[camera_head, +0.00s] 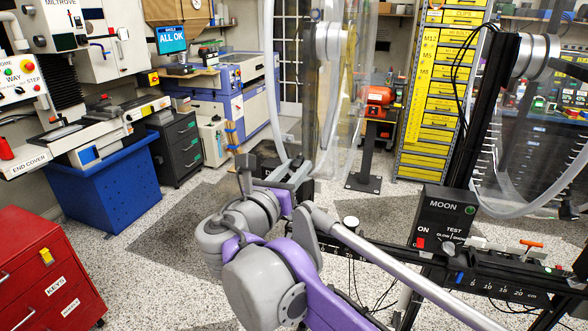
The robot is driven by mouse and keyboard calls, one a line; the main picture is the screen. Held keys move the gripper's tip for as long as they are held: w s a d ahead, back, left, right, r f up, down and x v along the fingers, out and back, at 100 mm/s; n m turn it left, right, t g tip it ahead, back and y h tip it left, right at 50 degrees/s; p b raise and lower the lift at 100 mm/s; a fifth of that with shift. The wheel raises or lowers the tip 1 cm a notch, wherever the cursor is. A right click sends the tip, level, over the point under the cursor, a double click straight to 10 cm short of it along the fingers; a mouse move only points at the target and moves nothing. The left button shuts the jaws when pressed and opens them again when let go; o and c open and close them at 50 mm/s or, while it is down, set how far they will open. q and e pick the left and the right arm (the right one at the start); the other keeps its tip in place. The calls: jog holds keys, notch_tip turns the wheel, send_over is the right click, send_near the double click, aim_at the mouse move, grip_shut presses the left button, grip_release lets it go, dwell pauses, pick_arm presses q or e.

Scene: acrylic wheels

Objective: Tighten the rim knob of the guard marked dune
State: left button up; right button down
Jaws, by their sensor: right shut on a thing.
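My right gripper (293,174) is at the lower rim of a clear round guard (271,84) in the middle of the head view. It is shut on a small part there, which looks like the rim knob; the fingers hide most of it. No dune mark is readable. A second clear guard (497,205) hangs at the right, behind a black box marked MOON (443,222). My left gripper is not in view.
A black rail with a scale (485,284) runs along the lower right, with loose cables near it. A red drawer cabinet (45,270) stands lower left, a blue bin (105,190) behind it. A yellow drawer rack (440,95) and red grinder (376,100) stand behind. Floor is open left of my arm.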

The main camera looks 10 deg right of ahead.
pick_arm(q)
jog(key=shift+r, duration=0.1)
pick_arm(e)
jog(key=shift+s+d+r+m+t+y+p, duration=0.15)
jog(key=shift+m+t+y+p, duration=0.3)
jog(key=shift+y+p, duration=0.5)
jog(key=t+y+p, duration=0.1)
jog(key=m+t+y+p, duration=0.1)
jog(key=p, duration=0.1)
jog(key=shift+d+m+y, duration=0.2)
jog(key=shift+m+y, duration=0.05)
jog(key=shift+y, duration=0.1)
jog(key=m+t+y+p, duration=0.1)
jog(key=t+y+p, duration=0.1)
jog(key=p, duration=0.1)
jog(key=shift+d+p, duration=0.1)
jog(key=shift+p, duration=0.3)
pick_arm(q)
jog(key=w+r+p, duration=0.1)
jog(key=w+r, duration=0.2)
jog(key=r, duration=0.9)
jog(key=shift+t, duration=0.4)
pick_arm(e)
jog(key=shift+f+m+t+y, duration=0.25)
jog(key=shift+m+y, duration=0.25)
jog(key=shift+m, duration=0.1)
jog(key=c, duration=0.5)
grip_release()
jog(key=shift+c, duration=0.2)
jog(key=shift+s, duration=0.1)
